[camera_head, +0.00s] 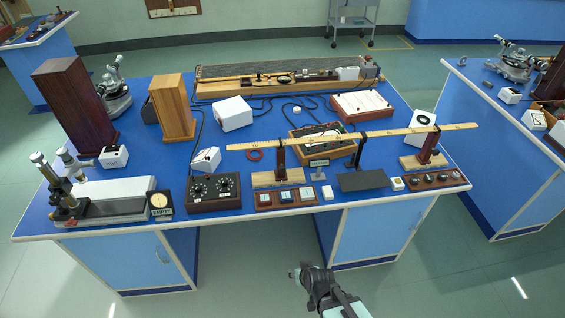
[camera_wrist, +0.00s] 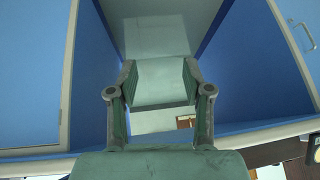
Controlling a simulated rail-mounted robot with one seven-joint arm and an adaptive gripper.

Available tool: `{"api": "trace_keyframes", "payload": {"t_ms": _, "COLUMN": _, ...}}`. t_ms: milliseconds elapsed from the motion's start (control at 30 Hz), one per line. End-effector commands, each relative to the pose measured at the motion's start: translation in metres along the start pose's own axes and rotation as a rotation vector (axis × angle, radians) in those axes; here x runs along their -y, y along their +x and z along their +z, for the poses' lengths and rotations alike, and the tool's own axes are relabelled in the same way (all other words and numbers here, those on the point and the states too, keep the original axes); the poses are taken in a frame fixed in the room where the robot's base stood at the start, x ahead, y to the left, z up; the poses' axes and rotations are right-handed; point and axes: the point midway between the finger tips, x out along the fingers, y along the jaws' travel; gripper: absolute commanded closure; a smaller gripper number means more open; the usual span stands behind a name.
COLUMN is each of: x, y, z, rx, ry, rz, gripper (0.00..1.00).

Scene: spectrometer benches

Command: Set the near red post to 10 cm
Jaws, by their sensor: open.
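Two dark red posts stand under a long wooden scale bar (camera_head: 320,140) on the blue bench. The left red post (camera_head: 281,155) stands on a wooden base (camera_head: 268,180) and appears slightly nearer to me. The right red post (camera_head: 430,146) stands on another wooden base (camera_head: 412,163). Any height marks on the posts are too small to read. My gripper (camera_head: 298,272) is in front of the bench's front edge, apart from both posts. In the wrist view my gripper (camera_wrist: 158,85) is open and empty, facing the blue bench cabinets and the floor between them.
A small sign (camera_head: 319,163) and a black plate (camera_head: 364,181) lie between the posts. A tray of switches (camera_head: 285,198), a dial box (camera_head: 213,192) and a knob panel (camera_head: 432,181) line the front edge. The floor before the bench is clear.

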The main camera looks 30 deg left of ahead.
Motion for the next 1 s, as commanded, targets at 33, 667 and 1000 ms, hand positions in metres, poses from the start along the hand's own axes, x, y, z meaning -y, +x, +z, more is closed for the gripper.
{"api": "trace_keyframes", "payload": {"t_ms": 33, "x": 0.02, "y": -0.013, "z": -0.037, "rx": -0.112, "ry": -0.03, "rz": -0.016, "gripper": 0.5}}
{"api": "trace_keyframes", "payload": {"t_ms": 667, "x": 0.034, "y": -0.131, "z": -0.222, "rx": -1.021, "ry": -0.055, "rz": 0.119, "gripper": 0.5}}
{"api": "trace_keyframes", "payload": {"t_ms": 1000, "x": 0.032, "y": -0.122, "z": -0.23, "rx": -1.028, "ry": -0.06, "rz": 0.128, "gripper": 0.5}}
